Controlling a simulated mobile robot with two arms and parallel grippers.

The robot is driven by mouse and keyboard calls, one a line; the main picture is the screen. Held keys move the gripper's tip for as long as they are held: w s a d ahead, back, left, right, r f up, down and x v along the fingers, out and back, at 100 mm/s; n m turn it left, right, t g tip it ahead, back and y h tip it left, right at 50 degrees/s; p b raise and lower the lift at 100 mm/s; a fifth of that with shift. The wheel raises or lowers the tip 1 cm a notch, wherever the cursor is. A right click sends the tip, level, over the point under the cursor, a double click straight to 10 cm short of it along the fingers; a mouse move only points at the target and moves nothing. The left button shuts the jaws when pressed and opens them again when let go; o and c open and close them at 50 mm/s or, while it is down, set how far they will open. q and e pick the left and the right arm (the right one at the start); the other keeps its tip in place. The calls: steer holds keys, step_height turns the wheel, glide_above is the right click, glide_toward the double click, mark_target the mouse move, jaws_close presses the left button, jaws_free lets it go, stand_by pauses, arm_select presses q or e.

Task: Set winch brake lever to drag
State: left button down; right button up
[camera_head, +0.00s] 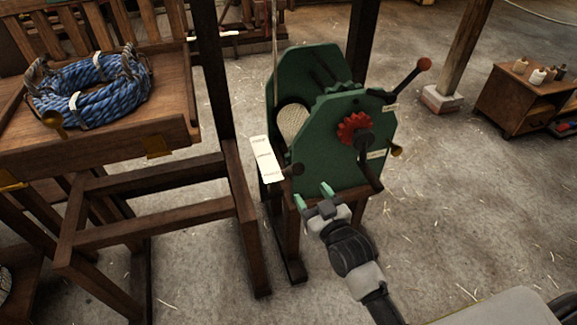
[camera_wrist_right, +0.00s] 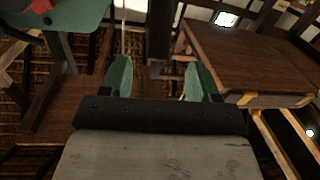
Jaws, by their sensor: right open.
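The green winch (camera_head: 325,160) stands on dark wooden legs in the middle of the head view. I cannot tell which one is the brake lever. My right gripper (camera_head: 313,194) is open and empty, with green fingertips just below the dark knob. It also shows open in the wrist view (camera_wrist_right: 159,75). My left gripper is out of view.
A red toothed wheel (camera_head: 352,128) and a crank are on the winch's near face. A wooden bench (camera_head: 170,128) with a blue rope coil (camera_head: 92,92) stands left, beside a dark post (camera_head: 214,70). A low cabinet (camera_head: 510,98) is far right. The floor right of the winch is mostly clear.

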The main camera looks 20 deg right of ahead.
mark_target(295, 170)
steer(key=w, duration=0.3)
steer(key=w+a+p, duration=0.1)
steer(key=w, duration=0.5)
steer(key=shift+w+a, duration=0.25)
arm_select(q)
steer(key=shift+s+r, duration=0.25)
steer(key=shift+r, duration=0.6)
